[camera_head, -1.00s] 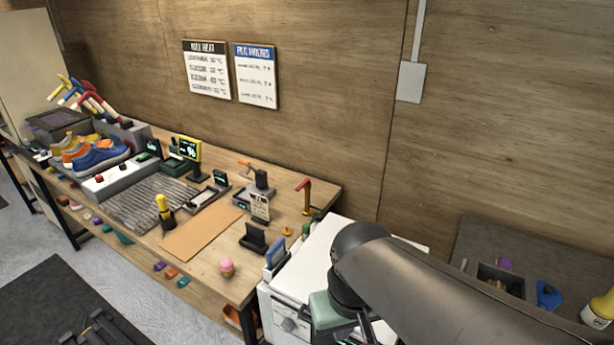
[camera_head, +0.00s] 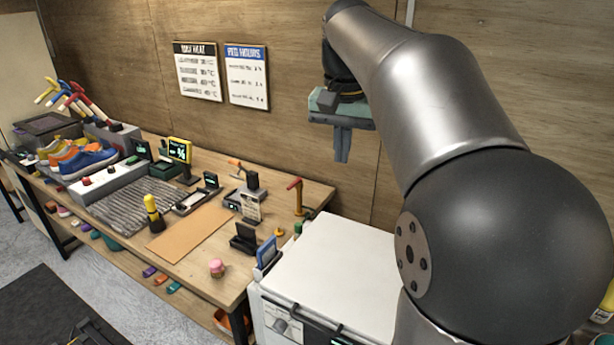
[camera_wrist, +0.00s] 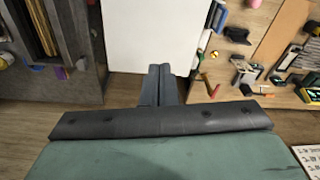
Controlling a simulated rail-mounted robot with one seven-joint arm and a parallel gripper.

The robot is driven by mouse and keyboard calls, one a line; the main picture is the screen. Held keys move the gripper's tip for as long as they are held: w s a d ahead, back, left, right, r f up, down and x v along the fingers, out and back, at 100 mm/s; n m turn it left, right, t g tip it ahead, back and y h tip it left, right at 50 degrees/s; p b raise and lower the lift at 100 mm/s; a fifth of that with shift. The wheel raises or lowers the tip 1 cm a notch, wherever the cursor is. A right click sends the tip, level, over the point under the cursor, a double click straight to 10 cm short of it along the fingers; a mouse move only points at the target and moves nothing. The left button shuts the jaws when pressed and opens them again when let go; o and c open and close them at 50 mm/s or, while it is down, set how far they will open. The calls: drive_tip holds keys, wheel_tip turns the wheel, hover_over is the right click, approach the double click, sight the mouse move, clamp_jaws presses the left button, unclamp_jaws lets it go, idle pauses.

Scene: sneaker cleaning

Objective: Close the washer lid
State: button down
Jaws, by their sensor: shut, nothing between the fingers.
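The white washer (camera_head: 285,318) stands at the right end of the workbench. Its white lid (camera_head: 335,262) lies flat across the top, with no opening visible; my arm hides its right part. The lid also shows as a plain white panel in the wrist view (camera_wrist: 148,35). My gripper (camera_head: 342,158) is raised well above and behind the washer, near the wall, pointing down. Its fingers (camera_wrist: 160,72) are together and empty, apart from the lid.
The wooden workbench (camera_head: 205,250) left of the washer carries sneakers (camera_head: 78,158), small devices and a yellow-capped bottle (camera_head: 153,212). Two signs (camera_head: 198,70) hang on the wall.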

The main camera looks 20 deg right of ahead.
drive_tip(key=w+d+r+m+b, duration=0.1)
drive_tip(key=w+d+r+m, duration=0.2)
drive_tip(key=r, duration=0.1)
wheel_tip(320, 180, down, 13)
drive_tip(key=shift+s+a+r+h, duration=0.15)
drive_tip(key=shift+s+a+h, duration=0.15)
drive_tip(key=shift+h, duration=0.1)
